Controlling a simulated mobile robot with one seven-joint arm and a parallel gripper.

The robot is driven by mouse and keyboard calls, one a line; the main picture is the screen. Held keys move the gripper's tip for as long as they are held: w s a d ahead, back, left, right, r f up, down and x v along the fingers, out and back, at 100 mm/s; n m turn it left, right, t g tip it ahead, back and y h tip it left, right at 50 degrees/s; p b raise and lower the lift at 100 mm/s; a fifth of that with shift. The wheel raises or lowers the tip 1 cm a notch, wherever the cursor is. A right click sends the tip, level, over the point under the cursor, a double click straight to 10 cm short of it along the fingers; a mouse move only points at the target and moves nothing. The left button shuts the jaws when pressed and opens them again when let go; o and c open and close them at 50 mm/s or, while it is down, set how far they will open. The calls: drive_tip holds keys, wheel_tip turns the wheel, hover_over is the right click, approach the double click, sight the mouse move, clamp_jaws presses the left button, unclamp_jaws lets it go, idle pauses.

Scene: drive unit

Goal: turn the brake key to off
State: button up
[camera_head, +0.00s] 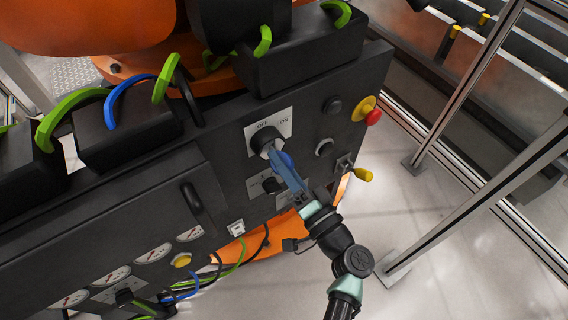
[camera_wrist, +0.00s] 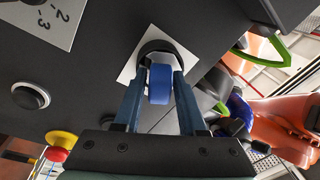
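The brake key (camera_wrist: 160,84) is blue and sits in a round black switch on a white plate (camera_head: 268,131) marked OFF and ON, on the dark panel. In the head view my fingers partly cover it. My gripper (camera_head: 273,155) reaches the switch from the lower right. In the wrist view its two blue-grey fingers (camera_wrist: 161,88) stand on either side of the blue key, very close to it. Whether they press on it I cannot tell. The key's exact angle is partly hidden.
A red and yellow emergency stop (camera_head: 372,116), a yellow-tipped handle (camera_head: 363,174) and round buttons (camera_head: 324,147) stick out near the switch. Black connector boxes with green and blue cables (camera_head: 130,100) lie above and left. Metal fence posts (camera_head: 470,82) stand at right.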

clamp_jaws()
